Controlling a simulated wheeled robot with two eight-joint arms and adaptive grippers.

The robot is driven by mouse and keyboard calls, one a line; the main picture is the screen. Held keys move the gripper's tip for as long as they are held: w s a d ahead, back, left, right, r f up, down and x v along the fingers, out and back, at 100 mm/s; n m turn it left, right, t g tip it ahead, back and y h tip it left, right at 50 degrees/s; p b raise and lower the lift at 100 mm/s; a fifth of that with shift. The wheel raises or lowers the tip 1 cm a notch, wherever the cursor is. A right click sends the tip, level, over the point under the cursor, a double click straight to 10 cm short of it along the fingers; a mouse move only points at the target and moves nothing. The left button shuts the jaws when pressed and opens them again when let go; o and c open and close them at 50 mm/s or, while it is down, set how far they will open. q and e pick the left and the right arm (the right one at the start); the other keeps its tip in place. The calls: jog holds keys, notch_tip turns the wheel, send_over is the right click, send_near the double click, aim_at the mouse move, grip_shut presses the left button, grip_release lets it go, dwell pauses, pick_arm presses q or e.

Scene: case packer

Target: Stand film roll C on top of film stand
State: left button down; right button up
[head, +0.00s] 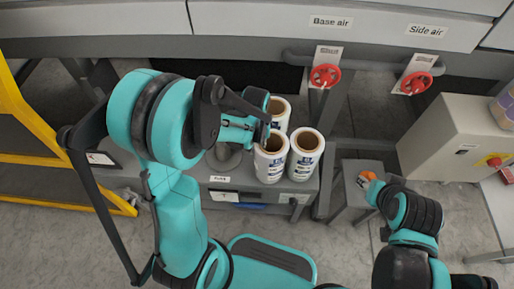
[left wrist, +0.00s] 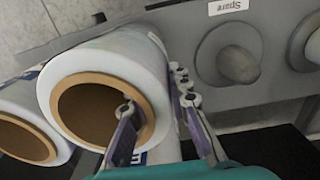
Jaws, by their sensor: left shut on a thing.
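Several white film rolls with brown cores stand close together on a grey bench (head: 228,170): a front-left one (head: 270,168), a right one (head: 306,153) and a back one (head: 279,108) partly hidden by my arm. No letter marks which is C. My left gripper (head: 267,137) is shut on the wall of the front-left roll (left wrist: 120,62), one finger inside the core and one outside; its fingers also show in the left wrist view (left wrist: 160,108). I cannot tell whether this roll is lifted. My right gripper (head: 373,190) is by a small grey stool (head: 350,197); its fingers are unclear.
A neighbouring roll (left wrist: 22,125) sits close beside the held one. Grey rounded posts (left wrist: 238,62) stand beside it, near a "Spare" label (left wrist: 232,5). Red valve wheels (head: 325,76) hang behind the rolls. A yellow frame (head: 35,140) stands left, a beige box (head: 460,140) right.

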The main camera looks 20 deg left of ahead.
pick_arm(q)
jog(key=c, duration=1.4)
grip_release()
jog(key=shift+f, duration=0.1)
notch_tip(320, 180, up, 11)
jog(key=p, duration=0.5)
jog(key=shift+a+r, duration=0.1)
jog(key=shift+r, duration=0.1)
jog(key=shift+s+r+p, duration=0.1)
jog(key=shift+r+p, duration=0.25)
jog(key=shift+r, duration=0.3)
jog(key=shift+s+a+r+m+t, duration=0.1)
jog(key=shift+s+r+m+t, duration=0.7)
jog(key=shift+s+r+t, duration=1.25)
jog(key=shift+s+a+r+m+t, duration=0.1)
jog(key=shift+s+r+m+t, duration=0.7)
jog(key=shift+s+r+t, duration=1.25)
jog(key=shift+s+r+g, duration=0.4)
jog(key=shift+r+g, duration=0.05)
jog(key=shift+g, duration=0.05)
